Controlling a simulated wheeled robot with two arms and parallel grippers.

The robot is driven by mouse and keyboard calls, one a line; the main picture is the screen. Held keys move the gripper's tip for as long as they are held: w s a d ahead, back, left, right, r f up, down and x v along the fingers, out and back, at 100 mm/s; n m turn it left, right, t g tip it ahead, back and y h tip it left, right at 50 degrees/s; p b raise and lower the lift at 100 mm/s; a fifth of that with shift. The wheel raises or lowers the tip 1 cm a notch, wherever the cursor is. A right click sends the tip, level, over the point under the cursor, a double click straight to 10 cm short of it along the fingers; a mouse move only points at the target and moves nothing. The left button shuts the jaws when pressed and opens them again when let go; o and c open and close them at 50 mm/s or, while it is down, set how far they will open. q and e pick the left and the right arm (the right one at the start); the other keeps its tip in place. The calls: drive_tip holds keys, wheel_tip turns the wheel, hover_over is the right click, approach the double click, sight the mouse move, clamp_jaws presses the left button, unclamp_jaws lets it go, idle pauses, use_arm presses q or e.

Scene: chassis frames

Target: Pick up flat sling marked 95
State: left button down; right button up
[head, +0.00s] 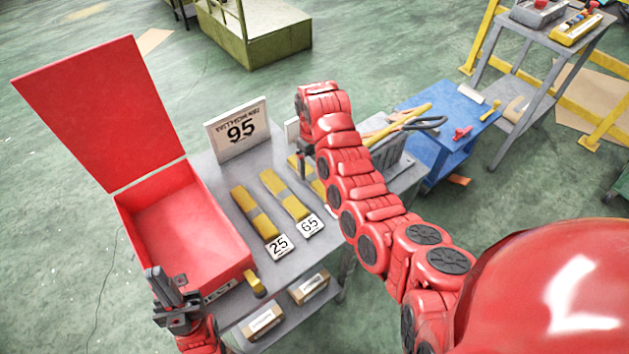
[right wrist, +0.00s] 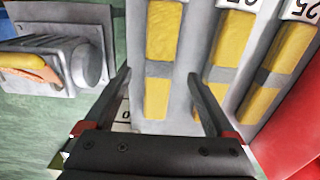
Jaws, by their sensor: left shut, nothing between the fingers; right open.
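A white sign reading 95 (head: 238,130) stands at the back of the grey table (head: 222,178). Three folded yellow slings with grey bands lie side by side: one by label 25 (head: 255,212), one by label 65 (head: 284,194), and a third (head: 317,187) mostly hidden behind my right arm. In the right wrist view the third sling (right wrist: 163,35) appears between the open fingers of my right gripper (right wrist: 159,76); its label is cut off at the top. My right gripper (head: 304,165) points down over its far end. My left gripper (head: 166,284) is shut and empty by the red box.
A red box (head: 150,225) with its lid open stands at the table's left. A blue cart (head: 450,145) with tools stands at the right. A grey fixture (right wrist: 88,65) is beside the right gripper's finger.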

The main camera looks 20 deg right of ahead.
sight(314, 177)
drive_tip(key=shift+f+p, duration=0.2)
drive_tip(key=shift+p, duration=0.15)
wheel_tip(314, 177, down, 3)
drive_tip(key=shift+f+p, duration=0.15)
drive_tip(key=shift+p, duration=0.65)
drive_tip(key=shift+f, duration=0.7)
clamp_jaws()
